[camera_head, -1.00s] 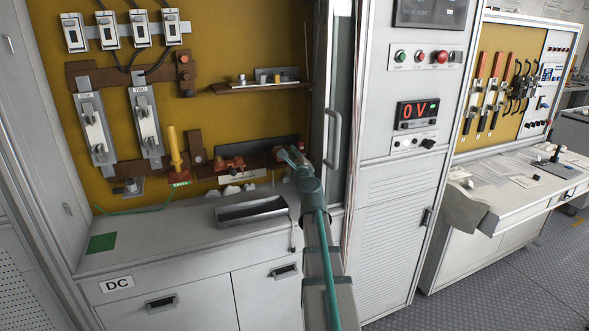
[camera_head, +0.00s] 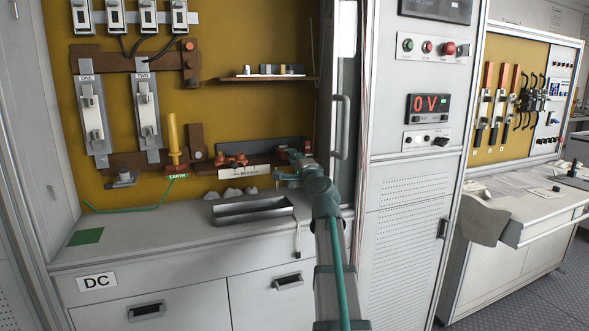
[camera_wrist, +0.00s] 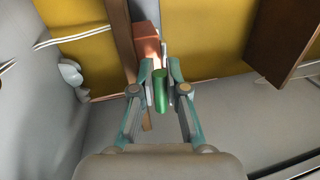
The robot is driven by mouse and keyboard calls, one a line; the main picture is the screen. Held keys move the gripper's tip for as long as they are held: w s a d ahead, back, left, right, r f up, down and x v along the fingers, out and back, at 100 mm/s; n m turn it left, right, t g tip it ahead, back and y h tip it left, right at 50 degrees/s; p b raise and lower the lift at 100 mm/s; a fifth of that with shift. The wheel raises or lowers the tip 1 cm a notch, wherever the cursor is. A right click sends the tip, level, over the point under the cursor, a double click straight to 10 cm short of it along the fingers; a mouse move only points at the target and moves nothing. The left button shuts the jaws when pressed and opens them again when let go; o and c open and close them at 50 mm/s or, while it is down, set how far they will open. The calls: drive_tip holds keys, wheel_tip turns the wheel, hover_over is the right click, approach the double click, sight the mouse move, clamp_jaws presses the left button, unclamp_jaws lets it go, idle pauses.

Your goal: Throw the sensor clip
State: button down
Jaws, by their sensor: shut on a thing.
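My gripper (camera_head: 284,175) is at the right part of the low ledge at the back of the DC bench, in the head view. In the wrist view its two teal fingers (camera_wrist: 160,80) are closed about a short green cylinder (camera_wrist: 161,96), which I take to be the sensor clip. A reddish-brown block (camera_wrist: 147,42) is just beyond the fingertips. In the head view the green cylinder cannot be made out. Red parts (camera_head: 236,160) sit on the ledge left of my gripper, above a white label (camera_head: 244,171).
A grey open tray (camera_head: 252,210) lies on the bench below my gripper. A yellow handle (camera_head: 173,135) stands above the EARTH label. A wooden shelf (camera_head: 270,79) overhangs higher up. The cabinet edge with a door handle (camera_head: 340,127) is close on the right. The front bench top is mostly clear.

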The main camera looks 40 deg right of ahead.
drive_tip(key=shift+f+n+b, duration=0.1)
drive_tip(key=shift+n+b, duration=0.3)
drive_tip(key=shift+n, duration=0.1)
drive_tip(key=c, duration=1.2)
unclamp_jaws()
drive_tip(key=shift+s+f, duration=0.1)
drive_tip(key=shift+s, duration=0.05)
drive_tip(key=v, duration=0.7)
drive_tip(key=shift+s+a, duration=0.1)
drive_tip(key=shift+s, duration=0.3)
